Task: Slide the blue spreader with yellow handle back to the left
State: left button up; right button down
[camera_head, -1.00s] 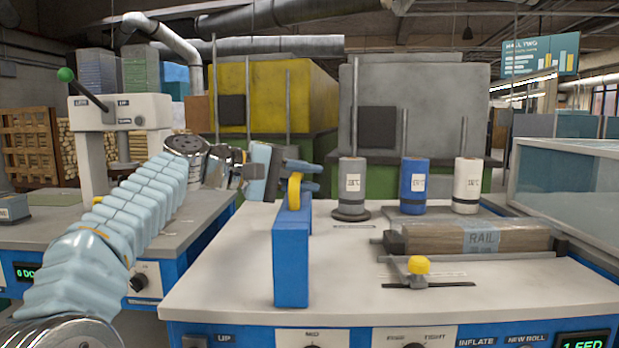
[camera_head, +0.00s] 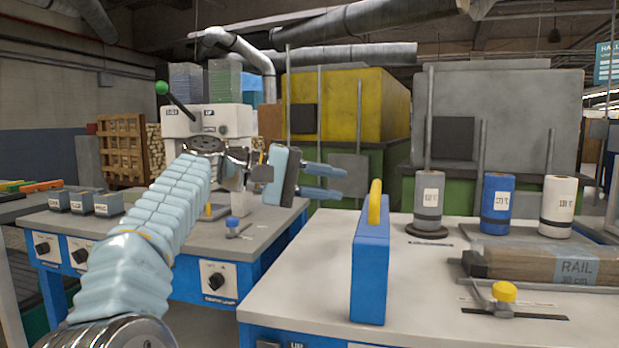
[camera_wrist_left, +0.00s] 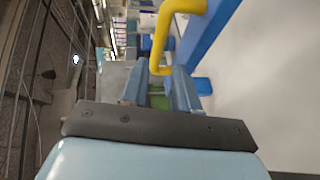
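The blue spreader (camera_head: 370,272) stands upright near the left edge of the pale worktop. Its yellow handle (camera_head: 375,203) is an upright loop on top. In the left wrist view the yellow handle (camera_wrist_left: 161,40) is just beyond the fingers to the upper right, with the blue spreader body (camera_wrist_left: 222,25) beside it. My left gripper (camera_head: 343,182) is to the left of the handle, at about its height in the picture. Its two fingers are apart with a gap between them and nothing held. My right gripper is not in view.
The worktop (camera_head: 300,290) is bare left of the spreader, up to its edge. Grey, blue and white rolls (camera_head: 497,203) stand at the back right. A wrapped rail (camera_head: 545,262) and a yellow-knobbed clamp (camera_head: 504,292) lie right. Another bench (camera_head: 265,225) stands left.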

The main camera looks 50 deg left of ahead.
pick_arm(q)
jog(key=shift+v, duration=1.85)
